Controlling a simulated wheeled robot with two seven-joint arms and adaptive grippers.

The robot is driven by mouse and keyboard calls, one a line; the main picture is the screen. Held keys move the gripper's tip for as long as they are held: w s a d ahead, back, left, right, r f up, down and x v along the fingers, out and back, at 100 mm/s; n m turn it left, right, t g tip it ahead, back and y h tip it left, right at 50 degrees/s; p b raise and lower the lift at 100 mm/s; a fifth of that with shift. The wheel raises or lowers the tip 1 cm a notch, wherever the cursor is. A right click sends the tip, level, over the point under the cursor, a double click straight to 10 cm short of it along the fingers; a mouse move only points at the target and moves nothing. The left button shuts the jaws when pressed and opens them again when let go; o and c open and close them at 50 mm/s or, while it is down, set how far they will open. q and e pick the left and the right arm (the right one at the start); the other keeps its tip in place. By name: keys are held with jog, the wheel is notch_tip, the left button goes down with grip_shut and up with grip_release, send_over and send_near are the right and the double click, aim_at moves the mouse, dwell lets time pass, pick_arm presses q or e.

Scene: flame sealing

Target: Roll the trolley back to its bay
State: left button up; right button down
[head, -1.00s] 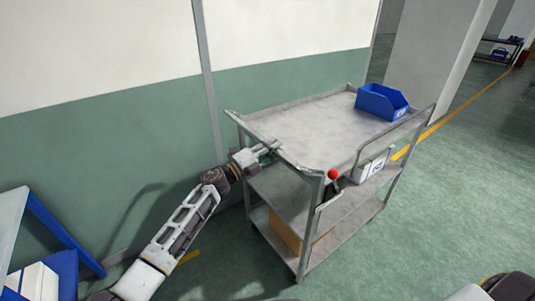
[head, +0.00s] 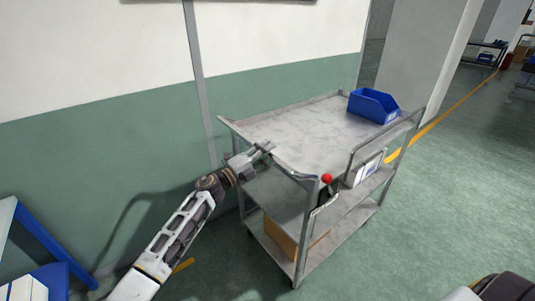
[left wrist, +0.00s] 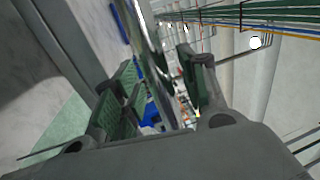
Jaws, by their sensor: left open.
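The grey metal trolley (head: 305,137) stands upright in the middle of the head view, its left side near the green and white wall. It has stacked shelves and a red-knobbed lever (head: 326,179) at its near corner. My left gripper (head: 264,150) is at the trolley's near end, by the top end bar. In the left wrist view the open fingers (left wrist: 165,95) have a shiny metal bar (left wrist: 155,45) running between them; whether they touch it I cannot tell. My right gripper is out of view. No bay can be clearly made out.
A blue bin (head: 373,105) sits on the trolley's top, a white box (head: 366,169) and a brown carton (head: 283,238) lower down. A blue-framed stand (head: 40,237) is at the left. A pillar (head: 420,55) stands behind. Floor at the right is clear, with a yellow line (head: 460,100).

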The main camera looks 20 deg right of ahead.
pick_arm(q)
jog(key=shift+a+f, duration=0.1)
jog(key=v, duration=1.1)
jog(key=shift+a, duration=0.3)
jog(key=shift+s, duration=0.1)
dwell(0.5)
